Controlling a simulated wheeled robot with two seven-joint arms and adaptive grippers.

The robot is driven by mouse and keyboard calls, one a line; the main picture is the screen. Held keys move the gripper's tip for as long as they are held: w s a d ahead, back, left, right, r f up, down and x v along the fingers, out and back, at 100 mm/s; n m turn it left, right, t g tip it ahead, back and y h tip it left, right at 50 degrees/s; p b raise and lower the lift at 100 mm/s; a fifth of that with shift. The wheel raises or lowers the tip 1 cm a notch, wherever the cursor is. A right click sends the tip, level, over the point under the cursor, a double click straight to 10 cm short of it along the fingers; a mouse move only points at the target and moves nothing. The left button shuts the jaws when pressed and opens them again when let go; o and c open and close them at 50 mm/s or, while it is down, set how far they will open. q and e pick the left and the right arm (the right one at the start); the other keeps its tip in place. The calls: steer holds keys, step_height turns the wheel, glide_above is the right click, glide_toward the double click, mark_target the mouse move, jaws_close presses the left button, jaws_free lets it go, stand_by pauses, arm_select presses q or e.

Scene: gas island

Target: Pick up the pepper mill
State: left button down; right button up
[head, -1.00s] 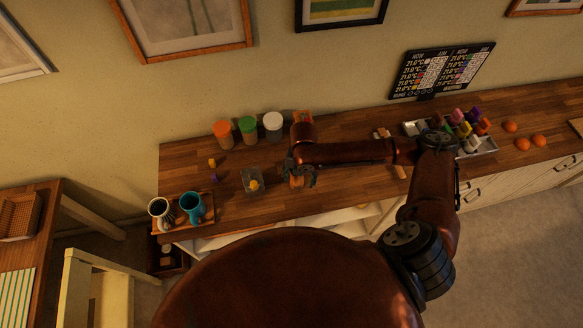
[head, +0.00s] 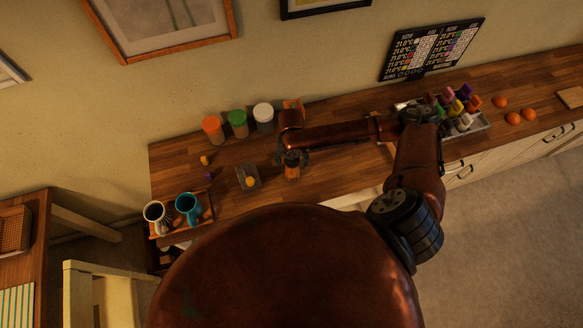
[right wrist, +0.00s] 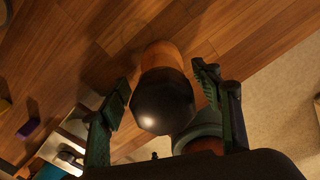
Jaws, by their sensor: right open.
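The pepper mill shows in the right wrist view as a wooden body with a glossy dark rounded top (right wrist: 163,100). It stands on the wooden counter. In the head view its orange-brown wooden part (head: 292,173) shows just below my right gripper (head: 291,158). In the right wrist view the fingers of my right gripper (right wrist: 162,82) are apart, one on each side of the mill's top. I see no clear contact between fingers and mill. In the head view the gripper and wrist hide part of the mill. My left gripper is not in view.
Left of the mill are a clear container (head: 247,180) and a tray with a white mug (head: 155,215) and a teal mug (head: 188,208). Lidded jars (head: 238,124) stand behind. A tray of colourful items (head: 478,123) and oranges (head: 513,118) are at right.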

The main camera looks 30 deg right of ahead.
steer(key=shift+s+f, duration=0.15)
steer(key=shift+f, duration=1.45)
steer(key=c, duration=1.4)
